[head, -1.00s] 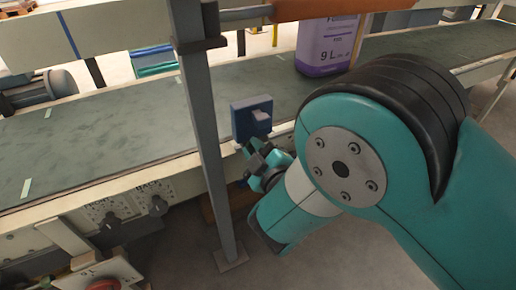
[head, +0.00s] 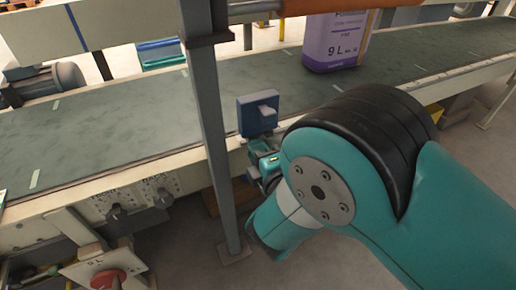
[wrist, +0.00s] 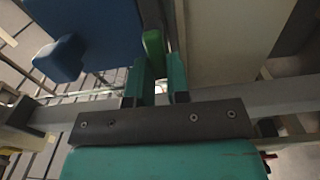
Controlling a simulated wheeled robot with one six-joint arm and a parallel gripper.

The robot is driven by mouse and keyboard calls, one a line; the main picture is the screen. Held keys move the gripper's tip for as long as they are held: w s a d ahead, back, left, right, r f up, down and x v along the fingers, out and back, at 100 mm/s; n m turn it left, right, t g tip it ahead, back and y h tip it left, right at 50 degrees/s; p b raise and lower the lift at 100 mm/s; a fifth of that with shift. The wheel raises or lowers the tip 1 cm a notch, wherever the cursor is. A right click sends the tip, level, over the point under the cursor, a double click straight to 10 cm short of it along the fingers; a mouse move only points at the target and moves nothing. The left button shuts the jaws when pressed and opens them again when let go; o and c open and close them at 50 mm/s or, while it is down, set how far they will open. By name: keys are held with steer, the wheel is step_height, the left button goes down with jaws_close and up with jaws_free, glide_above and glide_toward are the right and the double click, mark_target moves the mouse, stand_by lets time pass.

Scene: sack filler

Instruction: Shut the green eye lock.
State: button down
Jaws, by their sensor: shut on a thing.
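A green piece (wrist: 153,42), which looks like the green eye lock, stands between the fingertips of my gripper (wrist: 159,66) in the wrist view. The fingers are shut on it, and its upper part sticks out beyond them. Beside it at left is a blue box (wrist: 98,30) with a blue knob. In the head view this box (head: 257,116) stands at the near edge of the conveyor, and my gripper (head: 266,164) is just below it. My own arm hides much of the gripper there, and I cannot make out how far the lock is turned.
A grey upright post (head: 212,130) stands close to the left of my gripper. The conveyor belt (head: 110,120) runs behind, carrying a white and purple container (head: 335,42). A panel with knobs (head: 135,195) and a red button (head: 108,280) are at lower left.

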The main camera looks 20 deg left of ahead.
steer(key=shift+a, duration=0.1)
stand_by(0.3)
steer(key=c, duration=1.1)
jaws_free()
steer(key=shift+s+f, duration=0.1)
